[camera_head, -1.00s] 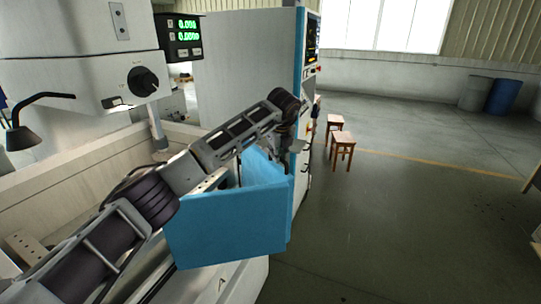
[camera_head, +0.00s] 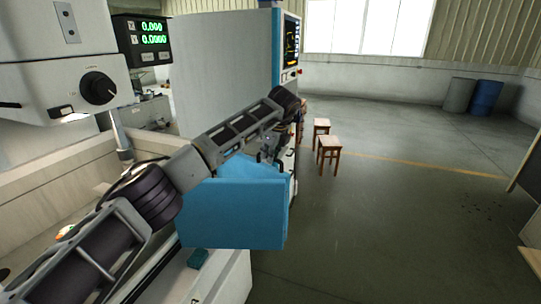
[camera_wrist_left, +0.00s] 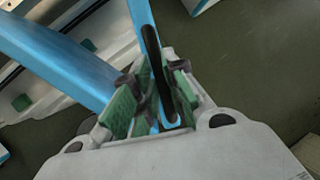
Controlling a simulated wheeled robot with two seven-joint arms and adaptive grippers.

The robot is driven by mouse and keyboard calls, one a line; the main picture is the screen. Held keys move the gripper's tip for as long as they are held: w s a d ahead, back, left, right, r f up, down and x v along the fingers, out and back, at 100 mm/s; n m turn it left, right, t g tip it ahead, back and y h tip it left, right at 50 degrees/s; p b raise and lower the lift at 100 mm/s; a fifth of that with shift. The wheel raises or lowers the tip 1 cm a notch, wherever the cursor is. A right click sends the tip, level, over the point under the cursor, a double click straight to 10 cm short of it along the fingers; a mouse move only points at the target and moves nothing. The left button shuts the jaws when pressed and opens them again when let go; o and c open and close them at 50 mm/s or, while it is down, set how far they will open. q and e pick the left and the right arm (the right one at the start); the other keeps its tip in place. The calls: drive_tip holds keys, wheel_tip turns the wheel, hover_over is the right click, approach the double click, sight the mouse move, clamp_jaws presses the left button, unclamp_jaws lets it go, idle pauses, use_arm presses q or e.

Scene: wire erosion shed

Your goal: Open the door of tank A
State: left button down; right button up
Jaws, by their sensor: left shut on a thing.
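The blue door (camera_head: 235,215) of the tank stands swung out from the open-topped machine tank (camera_head: 75,155), with a gap between its near side and the tank body. My left arm reaches over the tank, and my left gripper (camera_head: 272,148) is at the door's upper far part. In the left wrist view, the green-padded fingers of my left gripper (camera_wrist_left: 155,100) are closed around a dark, bar-like handle (camera_wrist_left: 155,65) on the narrow blue door edge (camera_wrist_left: 142,15). The fingertips partly hide the handle. No tank letter is readable. My right gripper is out of view.
A tall grey and blue control cabinet (camera_head: 225,70) stands behind the door. Wooden stools (camera_head: 328,150) and drums (camera_head: 485,97) stand further off on the right. The floor right of the door is open. A dark-topped table edge (camera_head: 527,170) shows at far right.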

use_arm(q)
drive_tip(key=c, duration=1.5)
unclamp_jaws()
drive_tip(key=shift+o, duration=0.2)
drive_tip(key=v, duration=1.2)
